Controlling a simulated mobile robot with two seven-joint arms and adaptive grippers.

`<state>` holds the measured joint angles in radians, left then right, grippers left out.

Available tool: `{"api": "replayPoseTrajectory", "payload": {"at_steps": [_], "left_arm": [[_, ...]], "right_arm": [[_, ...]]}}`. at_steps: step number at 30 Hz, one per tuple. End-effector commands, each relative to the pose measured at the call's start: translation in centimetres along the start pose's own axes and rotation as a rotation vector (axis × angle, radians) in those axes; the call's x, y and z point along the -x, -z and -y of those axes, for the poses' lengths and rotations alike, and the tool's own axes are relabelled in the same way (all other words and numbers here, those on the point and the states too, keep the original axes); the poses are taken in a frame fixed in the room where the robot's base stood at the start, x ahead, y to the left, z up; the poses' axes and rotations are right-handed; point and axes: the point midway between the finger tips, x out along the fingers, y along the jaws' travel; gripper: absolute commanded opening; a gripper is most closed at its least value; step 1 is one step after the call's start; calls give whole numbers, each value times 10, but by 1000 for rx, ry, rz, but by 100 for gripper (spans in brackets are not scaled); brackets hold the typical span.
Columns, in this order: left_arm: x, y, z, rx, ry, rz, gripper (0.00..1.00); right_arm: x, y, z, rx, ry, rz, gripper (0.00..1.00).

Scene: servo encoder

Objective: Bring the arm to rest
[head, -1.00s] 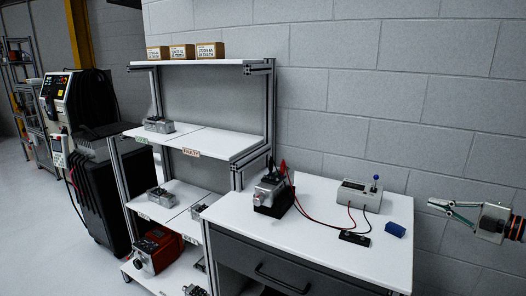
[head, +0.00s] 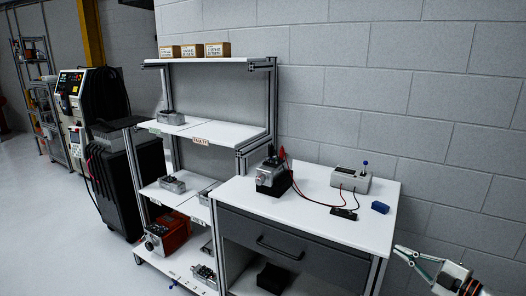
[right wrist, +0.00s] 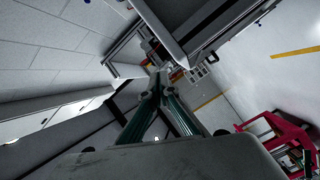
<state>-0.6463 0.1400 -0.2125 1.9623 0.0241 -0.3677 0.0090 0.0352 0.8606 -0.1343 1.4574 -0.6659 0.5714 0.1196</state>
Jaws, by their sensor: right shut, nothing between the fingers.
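My right gripper (head: 400,250) is at the lower right of the head view, beyond the right edge of the workbench (head: 240,196) and clear of it. Its fingers are shut and hold nothing. In the right wrist view the two green-sided fingers (right wrist: 157,75) come together at their tips, with nothing between them. My left gripper is not in view.
On the bench are a servo unit (head: 272,178) with leads, a test box (head: 350,179) with a blue knob, a small black part (head: 344,214) and a blue block (head: 380,207). A shelf rack (head: 238,128) stands left. Floor at far left is clear.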

Motion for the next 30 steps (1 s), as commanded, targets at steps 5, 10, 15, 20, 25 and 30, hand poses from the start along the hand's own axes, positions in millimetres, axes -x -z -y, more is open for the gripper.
{"api": "replayPoseTrajectory", "payload": {"at_steps": [5, 10, 15, 20, 25, 30], "left_arm": [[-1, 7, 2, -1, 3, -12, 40], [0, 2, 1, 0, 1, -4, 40], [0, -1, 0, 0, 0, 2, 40], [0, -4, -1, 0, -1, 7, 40], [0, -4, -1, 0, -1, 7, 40], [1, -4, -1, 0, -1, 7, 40]], "right_arm": [[4, 36, 123, -243, -24, 97, 0], [28, 79, 228, -489, -16, 246, 0], [65, 132, 318, -733, 30, 419, 0], [95, 177, 371, -900, 85, 543, 0], [110, 200, 394, -981, 120, 604, 0], [111, 202, 396, -987, 122, 608, 0]]}}
